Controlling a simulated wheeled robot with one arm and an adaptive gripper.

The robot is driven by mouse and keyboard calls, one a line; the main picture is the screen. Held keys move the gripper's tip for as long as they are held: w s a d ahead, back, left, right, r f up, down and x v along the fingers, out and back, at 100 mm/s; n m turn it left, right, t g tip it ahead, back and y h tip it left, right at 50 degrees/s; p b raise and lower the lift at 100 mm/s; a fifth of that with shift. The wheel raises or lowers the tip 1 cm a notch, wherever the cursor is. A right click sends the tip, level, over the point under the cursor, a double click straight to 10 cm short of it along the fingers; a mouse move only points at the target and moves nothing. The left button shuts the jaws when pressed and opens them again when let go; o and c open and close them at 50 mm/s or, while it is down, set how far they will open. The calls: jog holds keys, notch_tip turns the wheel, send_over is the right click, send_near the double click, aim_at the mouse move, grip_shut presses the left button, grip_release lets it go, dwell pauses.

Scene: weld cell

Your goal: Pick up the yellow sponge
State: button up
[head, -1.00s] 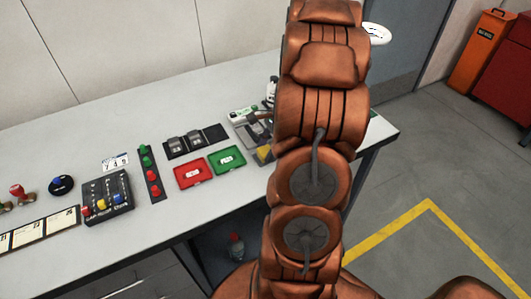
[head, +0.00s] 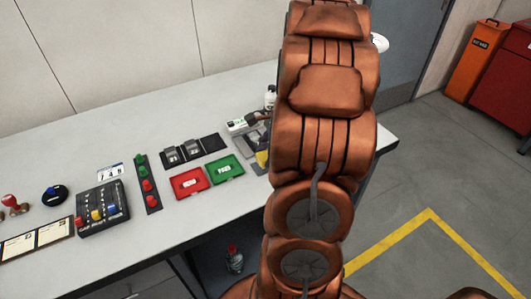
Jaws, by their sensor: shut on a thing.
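A small yellow patch, likely the yellow sponge (head: 262,158), shows at the left edge of my arm, beside a grey holder on the right part of the workbench. My arm covers most of it, so its full shape and whether it touches the bench cannot be told. My gripper is hidden behind my own copper-coloured arm links, so its fingers and their hold do not show.
The workbench (head: 120,250) carries a red tray (head: 187,193), a green tray (head: 227,181), a button strip (head: 148,184), a black switch box (head: 103,223) and a white bottle (head: 270,96). An orange bin (head: 478,62) stands at the right. Floor before it is clear.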

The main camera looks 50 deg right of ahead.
jog(key=s+a+r+b, duration=0.1)
jog(key=s+a+b, duration=0.2)
jog(key=s+a, duration=0.5)
jog(key=s, duration=0.3)
jog(key=shift+s+r, duration=0.15)
jog(key=shift+s, duration=0.15)
